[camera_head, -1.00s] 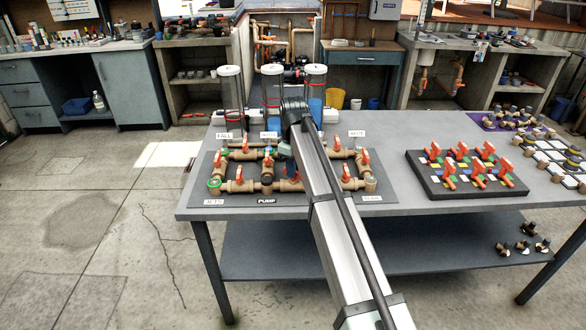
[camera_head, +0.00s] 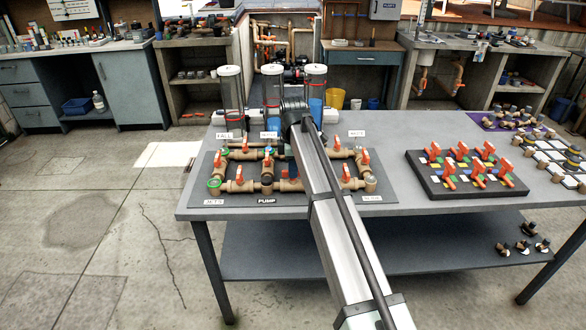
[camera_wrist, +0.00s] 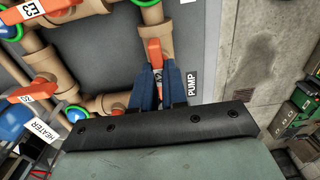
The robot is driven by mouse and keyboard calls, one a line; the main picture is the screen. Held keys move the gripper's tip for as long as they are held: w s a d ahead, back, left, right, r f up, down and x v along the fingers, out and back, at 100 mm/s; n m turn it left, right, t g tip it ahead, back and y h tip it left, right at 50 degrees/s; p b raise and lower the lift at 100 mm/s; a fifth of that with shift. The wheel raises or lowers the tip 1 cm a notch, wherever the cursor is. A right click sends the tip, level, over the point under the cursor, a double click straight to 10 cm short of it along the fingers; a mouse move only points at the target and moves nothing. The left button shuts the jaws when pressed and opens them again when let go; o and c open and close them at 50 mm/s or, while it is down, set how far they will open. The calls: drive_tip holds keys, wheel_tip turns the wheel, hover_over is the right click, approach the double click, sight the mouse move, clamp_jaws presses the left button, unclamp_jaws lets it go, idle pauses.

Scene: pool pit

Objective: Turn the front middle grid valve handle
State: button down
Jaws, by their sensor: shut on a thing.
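The pipe grid (camera_head: 262,186) of tan pipes with orange valve handles sits on a dark board on the table. The front middle grid valve handle (camera_wrist: 154,52) is orange and shows in the wrist view between the blue fingers of my gripper (camera_wrist: 158,84). My gripper is shut on this handle, beside the PUMP label (camera_wrist: 192,82). In the head view my arm covers most of the gripper and of this valve. Only a little orange and blue shows at the front pipe run.
Clear upright tubes (camera_head: 232,98) stand behind the grid. Other orange handles (camera_head: 239,174) stand close on both sides. A dark board with orange valves (camera_head: 466,172) lies to the right. The table's front left corner (camera_head: 190,207) is bare.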

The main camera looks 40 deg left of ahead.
idle(0.4)
drive_tip(key=c, duration=1.2)
unclamp_jaws()
drive_tip(key=shift+o, duration=0.2)
wheel_tip(320, 180, up, 14)
drive_tip(key=shift+f, duration=0.1)
